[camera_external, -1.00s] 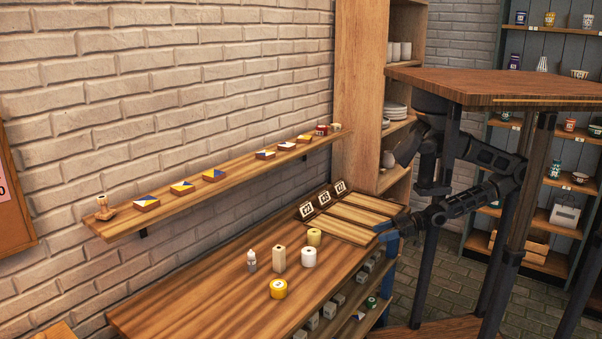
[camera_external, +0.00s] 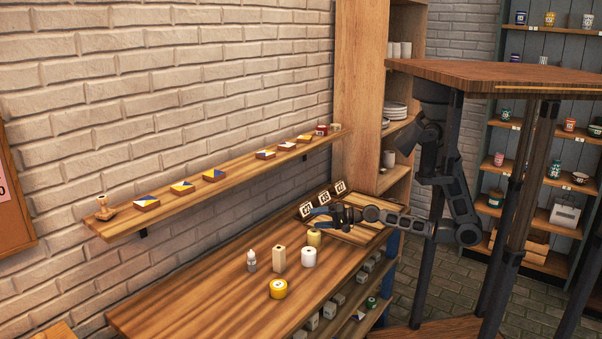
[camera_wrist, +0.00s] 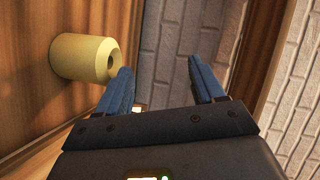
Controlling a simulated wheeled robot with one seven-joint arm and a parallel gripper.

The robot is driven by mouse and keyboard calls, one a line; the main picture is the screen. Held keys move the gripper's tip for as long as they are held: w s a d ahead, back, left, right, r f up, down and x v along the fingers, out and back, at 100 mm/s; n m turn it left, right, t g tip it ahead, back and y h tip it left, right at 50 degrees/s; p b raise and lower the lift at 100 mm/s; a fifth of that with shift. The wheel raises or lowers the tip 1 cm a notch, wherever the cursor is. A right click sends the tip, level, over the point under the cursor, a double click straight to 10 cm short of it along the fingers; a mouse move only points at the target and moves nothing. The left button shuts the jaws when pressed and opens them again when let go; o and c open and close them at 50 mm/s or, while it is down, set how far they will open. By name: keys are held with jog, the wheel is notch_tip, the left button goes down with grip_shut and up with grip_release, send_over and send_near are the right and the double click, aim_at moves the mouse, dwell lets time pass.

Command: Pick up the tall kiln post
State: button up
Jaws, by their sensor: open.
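The likely tall kiln post, a plain beige upright square block (camera_external: 279,259), stands on the wooden bench, between a small bottle and a white cylinder. I cannot make it out in the wrist view. My gripper (camera_external: 318,217) is over the back right part of the bench, behind and to the right of the block and apart from it. In the wrist view its blue fingers (camera_wrist: 163,78) are spread with nothing between them. A pale yellow cylinder with a hole in its end (camera_wrist: 82,57) shows left of the fingers.
The yellow cylinder (camera_external: 314,237) and white cylinder (camera_external: 308,258) stand right of the block. A bottle (camera_external: 251,260) is left, a yellow roll (camera_external: 278,289) in front. A wall shelf (camera_external: 235,181) with painted tiles runs above the bench. The bench's left part is clear.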

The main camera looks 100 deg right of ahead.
jog(key=w+d+m+y+b, duration=0.1)
jog(key=w+d+m+y, duration=0.1)
jog(key=w+d, duration=0.5)
jog(key=m+g+y, duration=0.5)
jog(key=g+y, duration=0.1)
jog(key=y, duration=0.8)
send_near(276, 254)
jog(key=x, duration=0.3)
jog(key=shift+h, duration=0.3)
jog(key=shift+x, duration=3.5)
jog(key=shift+s+r, duration=0.1)
jog(key=shift+c, duration=0.5)
jog(key=c, duration=1)
jog(key=shift+c, duration=0.5)
jog(key=shift+r, duration=0.15)
